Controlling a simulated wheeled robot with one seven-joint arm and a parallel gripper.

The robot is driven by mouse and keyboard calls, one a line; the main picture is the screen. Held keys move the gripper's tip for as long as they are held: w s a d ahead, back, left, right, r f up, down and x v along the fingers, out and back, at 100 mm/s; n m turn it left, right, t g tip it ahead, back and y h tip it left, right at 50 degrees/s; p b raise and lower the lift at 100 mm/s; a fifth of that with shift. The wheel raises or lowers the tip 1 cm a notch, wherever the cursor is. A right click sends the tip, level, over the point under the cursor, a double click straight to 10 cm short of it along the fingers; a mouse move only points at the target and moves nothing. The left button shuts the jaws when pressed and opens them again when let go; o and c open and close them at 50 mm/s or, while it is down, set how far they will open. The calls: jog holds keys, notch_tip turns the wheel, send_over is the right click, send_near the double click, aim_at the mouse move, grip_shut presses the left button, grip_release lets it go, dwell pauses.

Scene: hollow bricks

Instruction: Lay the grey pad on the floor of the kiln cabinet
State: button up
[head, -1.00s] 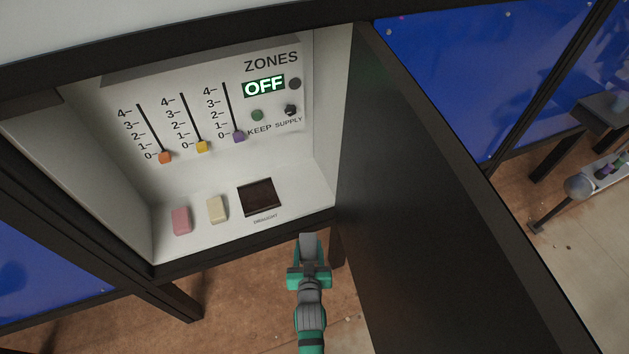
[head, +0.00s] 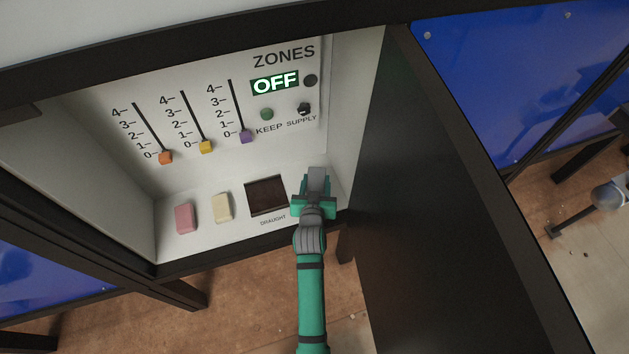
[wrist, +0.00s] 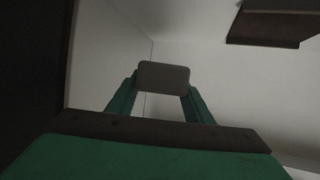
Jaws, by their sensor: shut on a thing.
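My gripper (head: 316,190) is at the front right of the kiln cabinet (head: 180,245), over its floor. It is shut on the grey pad (head: 317,180), which also shows between the two green fingers in the wrist view (wrist: 163,77). In the head view the pad is right of the dark draught opening (head: 267,196). I cannot tell whether the pad touches the floor. A pink block (head: 186,218) and a cream block (head: 222,207) are on the cabinet floor to the left.
The open dark door (head: 430,190) stands close to the right of my arm. The back panel has orange (head: 165,158), yellow (head: 206,147) and purple (head: 246,137) sliders at 0, and a display (head: 275,83) reading OFF.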

jog(key=w+f, duration=0.6)
jog(key=shift+a+f, duration=0.2)
jog(key=shift+f, duration=1.55)
jog(key=shift+f, duration=0.15)
jog(key=o, duration=1)
